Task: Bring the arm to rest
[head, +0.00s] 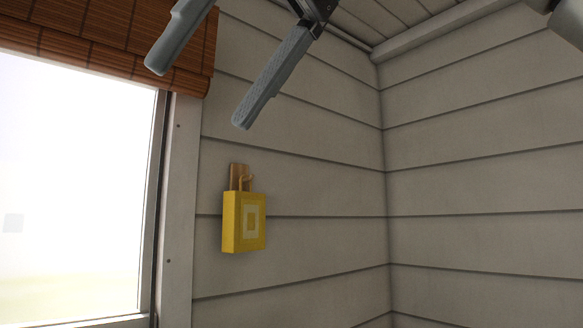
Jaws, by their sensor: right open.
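My right gripper (199,97) shows at the top of the head view. Its two long grey fingers are spread wide apart, pointing down and to the left, with nothing between them. It is above the yellow square item on the wall and apart from it in the picture. My left gripper is not in view.
A yellow square item (229,224) hangs from a hook on a small wooden plate (237,171) on the grey plank wall (310,190). A bright window (70,190) with a brown blind (110,35) is on the left. The wall right of the hook is bare up to the corner.

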